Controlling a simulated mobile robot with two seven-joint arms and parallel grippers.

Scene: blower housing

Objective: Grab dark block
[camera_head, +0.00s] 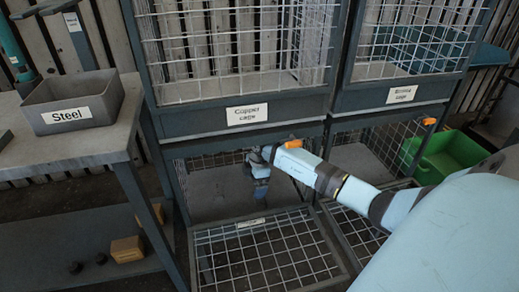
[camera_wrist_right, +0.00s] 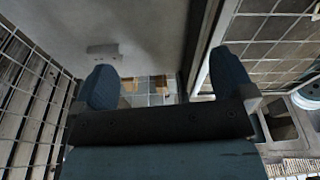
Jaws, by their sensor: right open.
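Two small dark blocks lie on the lower shelf under the table at the left of the head view; one (camera_head: 75,267) is at the front and the other (camera_head: 100,258) a little right of it. My right gripper (camera_head: 260,172) is at the lower copper cage, right of and higher in the picture than those blocks. In the right wrist view my right gripper (camera_wrist_right: 165,72) has its two fingers wide apart, with nothing held between them. No dark block can be made out clearly in that view. My left gripper is not in view.
Two wooden blocks (camera_head: 127,249) (camera_head: 157,214) are near the lower shelf (camera_head: 95,222). A grey Steel bin (camera_head: 105,105) stands on the table (camera_head: 75,150). The lowered mesh door (camera_head: 265,255) lies before the copper cage (camera_head: 240,110). A green bin (camera_head: 445,155) is at right.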

